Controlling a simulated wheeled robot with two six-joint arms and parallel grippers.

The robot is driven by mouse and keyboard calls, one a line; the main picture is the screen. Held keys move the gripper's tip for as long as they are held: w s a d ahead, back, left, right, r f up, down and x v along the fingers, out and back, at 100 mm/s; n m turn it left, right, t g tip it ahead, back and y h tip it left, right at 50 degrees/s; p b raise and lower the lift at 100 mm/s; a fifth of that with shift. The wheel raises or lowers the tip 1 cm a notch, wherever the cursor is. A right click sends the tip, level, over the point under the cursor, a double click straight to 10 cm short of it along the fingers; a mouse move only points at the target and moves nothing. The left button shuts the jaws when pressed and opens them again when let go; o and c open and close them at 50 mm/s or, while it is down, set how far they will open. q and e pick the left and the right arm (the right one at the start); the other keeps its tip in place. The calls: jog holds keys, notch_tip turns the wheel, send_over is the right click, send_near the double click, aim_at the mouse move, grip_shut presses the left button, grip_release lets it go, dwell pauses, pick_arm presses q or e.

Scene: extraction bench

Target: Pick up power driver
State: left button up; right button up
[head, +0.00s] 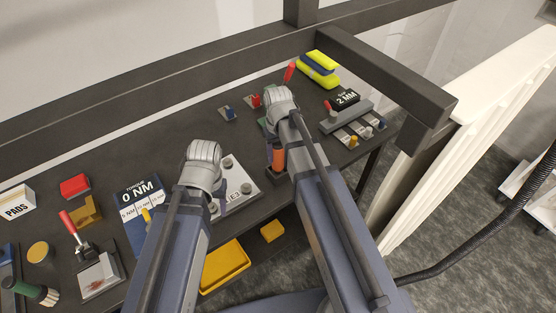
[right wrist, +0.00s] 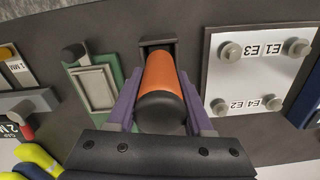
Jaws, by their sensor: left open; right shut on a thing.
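The power driver is an orange cylinder with a dark end cap (right wrist: 163,88) in the right wrist view. Its orange side also shows in the head view (head: 278,160), beside my right arm. My right gripper (right wrist: 160,100) is shut on it, with one purple finger on each side. The driver's far end is at a dark holder (right wrist: 157,44); I cannot tell whether it still sits in it. My left gripper (head: 221,196) is open and empty over the bench, near the white plate with knobs (head: 238,184); its arm partly hides it.
The white plate (right wrist: 258,72) and a green-framed block (right wrist: 95,88) flank the driver closely. A "0 NM" board (head: 141,194), a red-handled clamp (head: 75,230) and a grey gap fixture (head: 346,117) stand on the bench. A yellow tray (head: 225,266) lies below the front edge.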

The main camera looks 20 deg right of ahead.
grip_shut()
pick_arm(q)
jog(key=shift+r, duration=0.2)
pick_arm(e)
jog(key=shift+r, duration=0.15)
